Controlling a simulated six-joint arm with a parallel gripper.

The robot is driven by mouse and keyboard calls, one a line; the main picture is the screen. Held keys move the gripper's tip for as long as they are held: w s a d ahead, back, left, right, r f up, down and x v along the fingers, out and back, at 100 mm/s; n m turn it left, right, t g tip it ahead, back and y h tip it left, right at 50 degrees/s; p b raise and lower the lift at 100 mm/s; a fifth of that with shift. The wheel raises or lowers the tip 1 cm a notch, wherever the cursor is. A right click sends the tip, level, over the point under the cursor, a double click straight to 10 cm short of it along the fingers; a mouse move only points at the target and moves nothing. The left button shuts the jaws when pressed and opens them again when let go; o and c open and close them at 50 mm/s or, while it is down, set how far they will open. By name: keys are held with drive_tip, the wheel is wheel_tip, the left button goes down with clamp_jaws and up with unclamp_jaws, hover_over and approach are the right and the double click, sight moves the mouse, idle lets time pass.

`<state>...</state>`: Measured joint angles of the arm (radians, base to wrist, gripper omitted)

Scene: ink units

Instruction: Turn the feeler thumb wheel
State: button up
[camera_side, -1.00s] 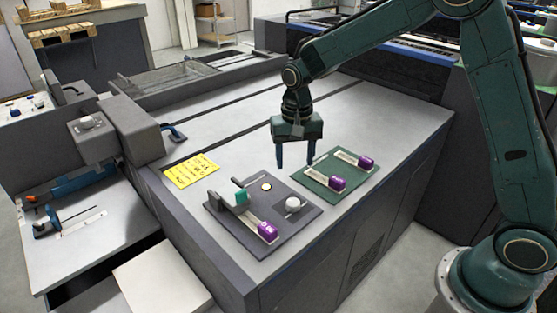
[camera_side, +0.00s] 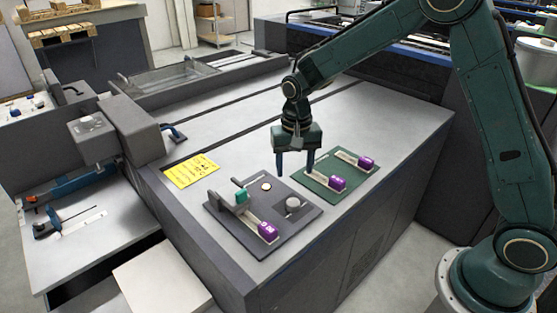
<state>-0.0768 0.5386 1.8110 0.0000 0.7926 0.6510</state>
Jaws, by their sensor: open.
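A dark grey panel (camera_side: 225,229) lies on the light machine top. A round grey knob (camera_side: 293,204), perhaps the feeler thumb wheel, stands on its right side.
A yellow label (camera_side: 192,171) lies to the left. A grey housing (camera_side: 133,128) rises at the left.

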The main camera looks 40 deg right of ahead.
sight(293, 202)
wheel_tip(293, 202, down, 11)
drive_tip(key=shift+f, duration=0.15)
idle(0.4)
drive_tip(key=c, duration=1)
drive_tip(key=shift+m, duration=2.1)
drive_tip(key=o, duration=1)
